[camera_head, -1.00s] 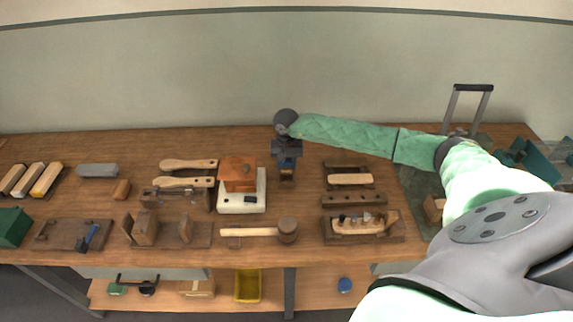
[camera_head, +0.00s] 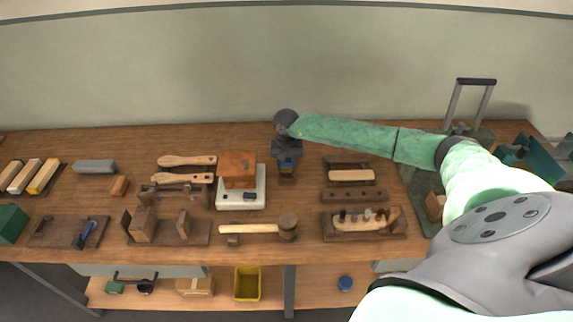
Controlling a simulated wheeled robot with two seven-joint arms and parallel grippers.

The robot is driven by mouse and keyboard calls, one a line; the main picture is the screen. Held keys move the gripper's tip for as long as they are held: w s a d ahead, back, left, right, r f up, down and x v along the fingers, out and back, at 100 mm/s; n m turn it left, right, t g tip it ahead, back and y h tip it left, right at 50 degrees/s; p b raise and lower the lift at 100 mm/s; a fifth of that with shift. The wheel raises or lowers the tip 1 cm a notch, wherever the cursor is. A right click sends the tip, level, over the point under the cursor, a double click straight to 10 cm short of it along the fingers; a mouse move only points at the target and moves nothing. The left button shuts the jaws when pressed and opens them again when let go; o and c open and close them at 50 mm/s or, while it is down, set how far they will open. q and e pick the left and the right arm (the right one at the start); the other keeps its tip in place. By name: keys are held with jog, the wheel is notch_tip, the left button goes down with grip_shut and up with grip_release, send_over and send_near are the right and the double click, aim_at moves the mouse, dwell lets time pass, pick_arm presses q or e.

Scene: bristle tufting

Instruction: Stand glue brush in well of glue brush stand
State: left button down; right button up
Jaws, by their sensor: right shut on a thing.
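My right gripper (camera_head: 287,168) points down over the middle of the bench, beside the glue pot. The glue brush stand is not clear to me; a dark wooden block (camera_head: 342,196) with small marks like holes lies right of the gripper. My left gripper is not in view.
An orange-brown pot (camera_head: 239,168) sits on a white base (camera_head: 241,201) just left of the gripper. A mallet (camera_head: 250,229) lies in front. A tray (camera_head: 395,231) with a pegged pale block is at front right. Paddle-shaped wooden pieces (camera_head: 187,160) lie left.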

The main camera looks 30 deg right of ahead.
aim_at(287, 171)
jog(key=shift+f+b, duration=1.2)
jog(key=shift+f, duration=0.2)
jog(key=shift+s+a+f, duration=0.1)
jog(key=shift+s+f, duration=0.05)
jog(key=shift+f, duration=0.05)
